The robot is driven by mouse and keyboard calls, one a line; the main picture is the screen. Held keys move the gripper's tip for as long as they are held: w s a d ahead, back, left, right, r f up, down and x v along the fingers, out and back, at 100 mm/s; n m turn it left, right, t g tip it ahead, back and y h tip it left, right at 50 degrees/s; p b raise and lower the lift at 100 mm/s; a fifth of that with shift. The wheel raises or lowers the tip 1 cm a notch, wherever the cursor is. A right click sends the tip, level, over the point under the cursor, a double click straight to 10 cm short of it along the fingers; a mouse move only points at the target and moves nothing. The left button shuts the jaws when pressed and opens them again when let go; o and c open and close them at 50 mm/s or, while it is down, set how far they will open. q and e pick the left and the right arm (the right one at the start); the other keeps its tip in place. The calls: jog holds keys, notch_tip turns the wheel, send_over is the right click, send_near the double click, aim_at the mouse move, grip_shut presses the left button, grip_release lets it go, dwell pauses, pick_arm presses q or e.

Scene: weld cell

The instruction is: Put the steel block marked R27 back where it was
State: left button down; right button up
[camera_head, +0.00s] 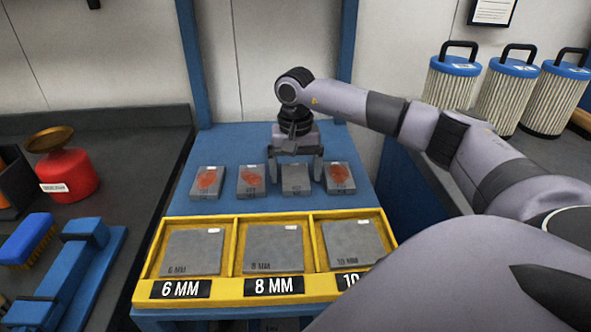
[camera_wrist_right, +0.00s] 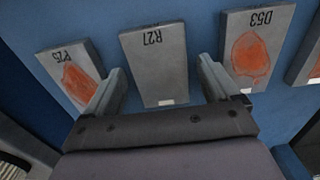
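The steel block marked R27 (camera_wrist_right: 157,62) is plain grey with no orange patch. In the head view it is the third block (camera_head: 296,181) from the left in a row on the blue table. My right gripper (camera_head: 295,176) is over it, pointing down. Its fingers are apart, one on each side of R27, and it is open in the wrist view (camera_wrist_right: 162,85) with gaps beside the block. I cannot tell how far down the fingertips reach. My left gripper is not in view.
Block P25 (camera_wrist_right: 72,78) and block D53 (camera_wrist_right: 252,50), both with orange patches, flank R27 closely. Another patched block (camera_head: 207,182) ends the row. In front, a yellow tray (camera_head: 236,250) holds a grey plate in each of three labelled compartments. The blue table (camera_head: 225,150) is clear behind the row.

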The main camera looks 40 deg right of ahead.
aim_at(296, 177)
notch_tip(296, 177, up, 12)
jog(key=shift+r, duration=0.15)
dwell(0.3)
dwell(0.6)
